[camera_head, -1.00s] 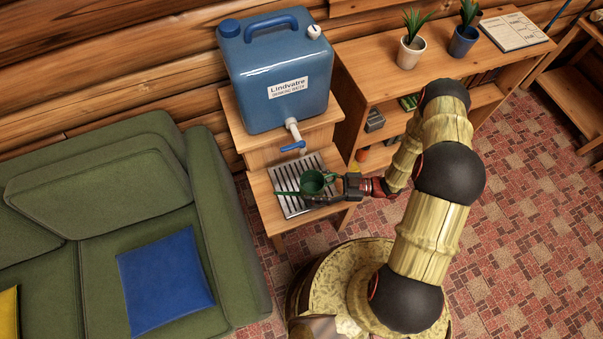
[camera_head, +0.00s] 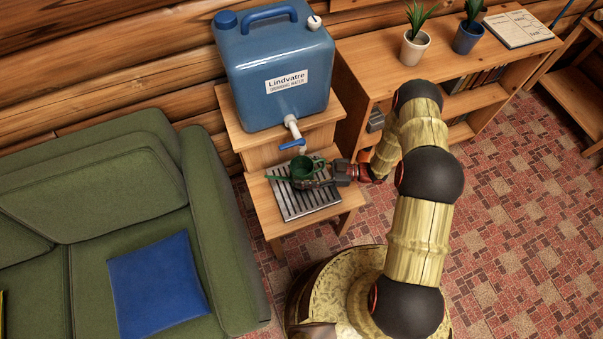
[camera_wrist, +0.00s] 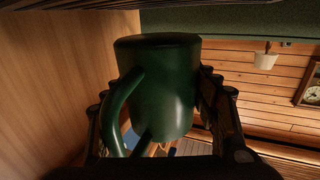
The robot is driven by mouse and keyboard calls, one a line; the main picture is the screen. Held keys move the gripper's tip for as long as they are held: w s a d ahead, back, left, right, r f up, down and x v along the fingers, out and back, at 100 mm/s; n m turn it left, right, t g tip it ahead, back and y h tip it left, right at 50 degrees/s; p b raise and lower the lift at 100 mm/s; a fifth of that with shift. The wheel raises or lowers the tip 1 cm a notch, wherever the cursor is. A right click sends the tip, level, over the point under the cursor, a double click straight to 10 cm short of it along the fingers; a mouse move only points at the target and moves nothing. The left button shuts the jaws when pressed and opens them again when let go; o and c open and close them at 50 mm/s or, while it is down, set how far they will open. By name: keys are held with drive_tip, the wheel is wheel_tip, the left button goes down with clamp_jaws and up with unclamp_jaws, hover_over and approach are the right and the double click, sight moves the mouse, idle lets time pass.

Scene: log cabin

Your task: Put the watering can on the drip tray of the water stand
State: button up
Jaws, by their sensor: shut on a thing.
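The green watering can (camera_head: 303,167) is in my gripper (camera_head: 318,178), over the rear part of the drip tray (camera_head: 305,205). The drip tray is a grooved metal plate on the lower step of the wooden water stand (camera_head: 345,193). In the head view the can is just in front of and below the blue tap (camera_head: 291,144); I cannot tell whether it touches the tray. In the wrist view the can's body (camera_wrist: 165,85) fills the space between my fingers, and its curved handle (camera_wrist: 115,110) shows at the left.
A blue water container (camera_head: 277,75) stands on the upper step. The green sofa (camera_head: 100,200) is close at the left. A wooden shelf (camera_head: 380,55) with potted plants (camera_head: 415,45) stands at the right. Open floor (camera_head: 510,220) lies at the lower right.

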drive_tip(key=shift+w+f, duration=0.25)
drive_tip(key=shift+f, duration=0.15)
drive_tip(key=shift+f+b, duration=0.4)
drive_tip(key=shift+b, duration=0.1)
drive_tip(key=shift+s+f, duration=0.15)
drive_tip(key=shift+f, duration=0.05)
